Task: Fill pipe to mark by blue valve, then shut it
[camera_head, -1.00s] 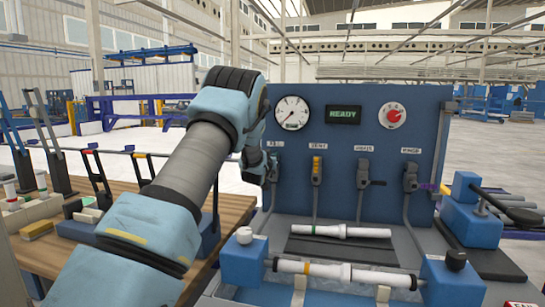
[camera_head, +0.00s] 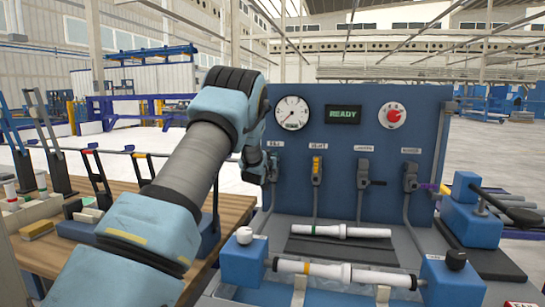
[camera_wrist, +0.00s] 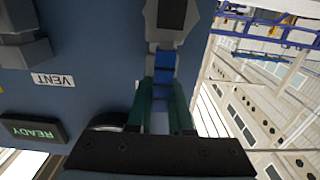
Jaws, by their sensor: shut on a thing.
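A blue valve handle (camera_wrist: 163,68) shows in the wrist view, on a grey valve body at the panel's end. My gripper (camera_wrist: 163,103) is shut on this handle, one dark green finger on each side. In the head view my gripper (camera_head: 269,172) is at the leftmost valve of the blue panel, and my arm hides part of it.
The panel holds a dial gauge (camera_head: 292,113), a READY display (camera_head: 343,114) and a red knob (camera_head: 394,115). A yellow-handled vent valve (camera_head: 316,170) and two more valves stand to the right. Another white pipe (camera_head: 340,232) lies behind. A wooden bench (camera_head: 235,208) is at left.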

